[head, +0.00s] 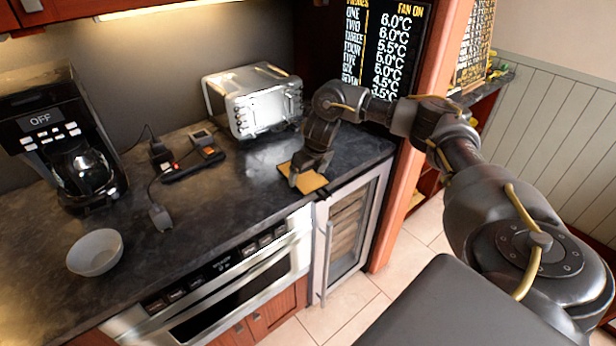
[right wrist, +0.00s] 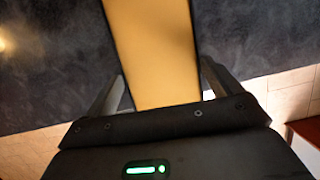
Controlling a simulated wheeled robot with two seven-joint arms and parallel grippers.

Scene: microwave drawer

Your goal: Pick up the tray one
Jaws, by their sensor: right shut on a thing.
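The tray (head: 312,182) is a flat yellow-tan board near the front edge of the dark counter, right of the middle in the head view. My right gripper (head: 304,180) is over it, pointing down, and is shut on it. In the right wrist view the tray (right wrist: 152,50) runs up between the two fingers of the right gripper (right wrist: 160,95). The gripper hides part of the tray in the head view. I cannot tell whether the tray is lifted off the counter. My left gripper is not in view.
A silver toaster (head: 255,100) stands behind the tray. A power strip (head: 193,164), a coffee maker (head: 62,140) and a grey bowl (head: 95,252) are to the left on the counter (head: 230,205). The drawer microwave (head: 225,290) and a glass-door cooler (head: 345,240) are below.

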